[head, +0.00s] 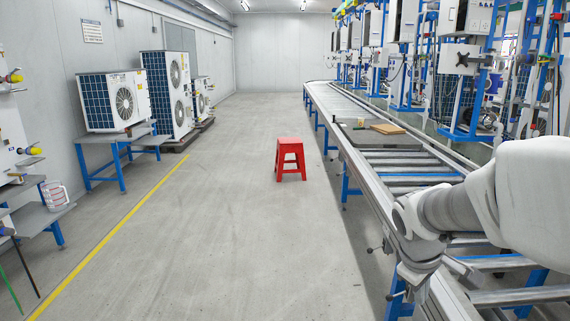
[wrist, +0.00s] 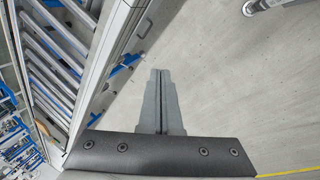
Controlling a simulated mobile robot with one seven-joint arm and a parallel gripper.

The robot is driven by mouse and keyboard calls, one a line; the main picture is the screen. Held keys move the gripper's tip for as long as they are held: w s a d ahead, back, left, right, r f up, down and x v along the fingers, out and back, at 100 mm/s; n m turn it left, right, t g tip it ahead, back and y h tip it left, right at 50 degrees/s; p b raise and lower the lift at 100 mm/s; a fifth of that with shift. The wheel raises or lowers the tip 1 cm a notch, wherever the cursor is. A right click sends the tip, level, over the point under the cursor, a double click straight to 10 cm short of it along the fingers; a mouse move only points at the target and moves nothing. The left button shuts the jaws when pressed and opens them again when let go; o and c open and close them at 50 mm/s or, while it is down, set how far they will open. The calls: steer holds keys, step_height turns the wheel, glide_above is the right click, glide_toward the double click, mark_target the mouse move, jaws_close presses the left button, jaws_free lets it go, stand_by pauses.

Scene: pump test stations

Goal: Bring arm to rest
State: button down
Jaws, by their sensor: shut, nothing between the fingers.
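My gripper (wrist: 161,75) shows in the wrist view with its two grey fingers pressed together. Nothing is between them. It points over the bare grey floor, beside the metal edge of the roller conveyor. In the head view my white and grey arm reaches in from the right, over the near part of the roller conveyor (head: 400,161). The gripper's fingertips cannot be made out in the head view.
A red stool (head: 291,158) stands on the floor left of the conveyor. A brown board (head: 387,129) lies on the conveyor. Heat pump units (head: 113,100) stand along the left wall.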

steer(key=s+a+r+m+t+y, duration=0.2)
steer(key=s+a+r+m, duration=0.1)
steer(key=s+a, duration=0.4)
steer(key=s+a+r+m+t+y, duration=0.1)
steer(key=s+a+r+m+y, duration=0.25)
steer(key=s, duration=0.55)
step_height(320, 180, up, 16)
steer(key=a+h+p, duration=0.1)
steer(key=h+p, duration=0.1)
steer(key=p, duration=1.3)
steer(key=shift+w+a+f+p, duration=0.15)
steer(key=shift+w+p, duration=0.15)
steer(key=shift+p, duration=0.05)
